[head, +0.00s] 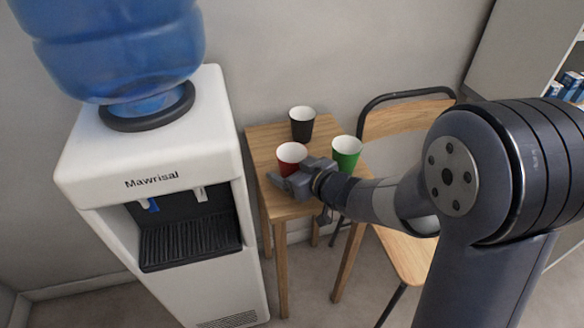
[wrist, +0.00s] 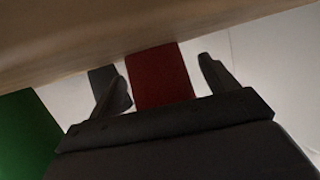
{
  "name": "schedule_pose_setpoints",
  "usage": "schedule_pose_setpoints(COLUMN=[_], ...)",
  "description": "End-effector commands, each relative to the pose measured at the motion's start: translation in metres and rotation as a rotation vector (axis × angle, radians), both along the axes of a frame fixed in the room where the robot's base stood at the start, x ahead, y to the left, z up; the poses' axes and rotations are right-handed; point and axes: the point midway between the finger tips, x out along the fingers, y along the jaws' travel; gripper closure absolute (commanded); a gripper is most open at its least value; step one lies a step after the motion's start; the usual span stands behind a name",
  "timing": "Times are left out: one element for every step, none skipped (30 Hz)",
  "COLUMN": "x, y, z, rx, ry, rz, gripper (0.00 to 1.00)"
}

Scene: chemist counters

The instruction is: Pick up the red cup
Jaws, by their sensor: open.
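The red cup (head: 290,160), with a white inside, stands upright on the small wooden table. My gripper (head: 287,177) is at the near side of it, low beside its wall, and hides its lower part in the head view. In the wrist view, the red cup (wrist: 160,78) shows between the two spread fingers of my gripper (wrist: 164,72). A gap shows on each side of the cup, so the jaws are open around it and not closed on it. How deep the cup sits between the fingers is hard to tell.
A green cup (head: 346,152) stands close to the right of my gripper, and a black cup (head: 302,126) stands behind the red one. The wooden table (head: 262,137) is small. A water dispenser (head: 150,180) stands left, a chair (head: 405,255) right, and a wall behind.

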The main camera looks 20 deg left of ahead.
Motion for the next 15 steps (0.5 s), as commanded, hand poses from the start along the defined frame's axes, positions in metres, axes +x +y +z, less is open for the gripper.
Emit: schedule_pose_setpoints(x=[0.0000,0.0000,0.0000,-0.0001,-0.0001,-0.0002,-0.0002,-0.0002,-0.0002,-0.0002,-0.0003,-0.0003,-0.0003,-0.0003,-0.0003], y=[0.0001,0.0000,-0.0001,-0.0001,-0.0001,-0.0002,-0.0002,-0.0002,-0.0002,-0.0003,-0.0002,-0.0002,-0.0002,-0.0002,-0.0002], z=[0.0002,0.0003,0.0004,0.0004,0.0004,0.0004,0.0004,0.0004,0.0004,0.0005,0.0005,0.0005,0.0005,0.0005,0.0005], rx=[0.000,0.000,0.000,0.000,0.000,0.000,0.000,0.000,0.000,0.000,0.000,0.000,0.000,0.000,0.000], ry=[0.000,0.000,0.000,0.000,0.000,0.000,0.000,0.000,0.000,0.000,0.000,0.000,0.000,0.000,0.000], rz=[0.000,0.000,0.000,0.000,0.000,0.000,0.000,0.000,0.000,0.000,0.000,0.000,0.000,0.000,0.000], gripper=[0.20,0.20,0.20,0.20,0.20,0.24,0.26,0.29,0.32,0.34,0.37,0.40,0.43,0.45,0.48])
